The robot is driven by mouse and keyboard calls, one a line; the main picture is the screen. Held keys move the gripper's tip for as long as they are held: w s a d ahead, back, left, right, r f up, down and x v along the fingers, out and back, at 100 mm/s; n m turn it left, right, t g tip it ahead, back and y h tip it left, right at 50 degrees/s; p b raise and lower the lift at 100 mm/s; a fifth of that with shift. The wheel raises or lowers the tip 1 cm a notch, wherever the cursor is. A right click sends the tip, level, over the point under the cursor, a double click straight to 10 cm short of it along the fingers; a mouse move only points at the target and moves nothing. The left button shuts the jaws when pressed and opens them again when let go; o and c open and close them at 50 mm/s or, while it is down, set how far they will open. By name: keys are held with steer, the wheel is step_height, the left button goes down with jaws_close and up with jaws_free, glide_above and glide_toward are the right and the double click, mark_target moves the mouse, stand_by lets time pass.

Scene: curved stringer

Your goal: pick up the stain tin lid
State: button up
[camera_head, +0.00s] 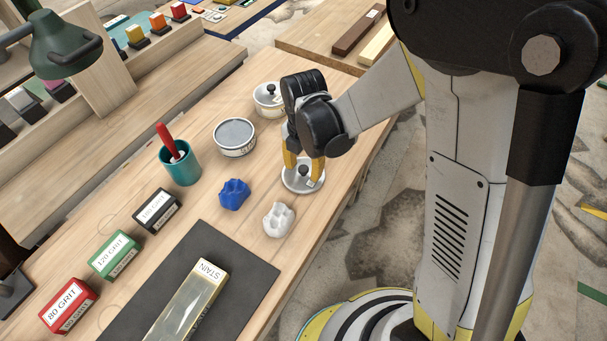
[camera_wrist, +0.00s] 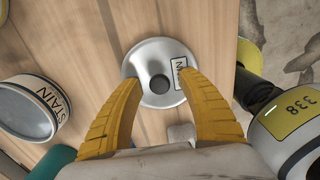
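The stain tin lid (camera_head: 292,187) is a pale round disc with a dark central knob, lying on the workbench near its right edge. It also shows in the wrist view (camera_wrist: 150,95), with a small label partly reading "N". My gripper (camera_head: 303,167) points down over the lid, its yellow fingers apart. In the wrist view my gripper (camera_wrist: 161,80) is open, with one finger on each side of the knob and nothing clasped. Whether the fingertips touch the lid is unclear. The open stain tin (camera_head: 235,138) stands to the left; its "STAIN" label shows in the wrist view (camera_wrist: 46,98).
A lidded tin (camera_head: 268,107) stands behind my gripper. A white crumpled cloth (camera_head: 278,220) and a blue one (camera_head: 234,194) lie close in front. A teal cup (camera_head: 180,168) holds a red-handled tool. A dark mat (camera_head: 245,268) and sanding blocks lie nearer. The bench edge is close on the right.

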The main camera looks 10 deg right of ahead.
jaws_close()
steer(key=shift+r, duration=0.15)
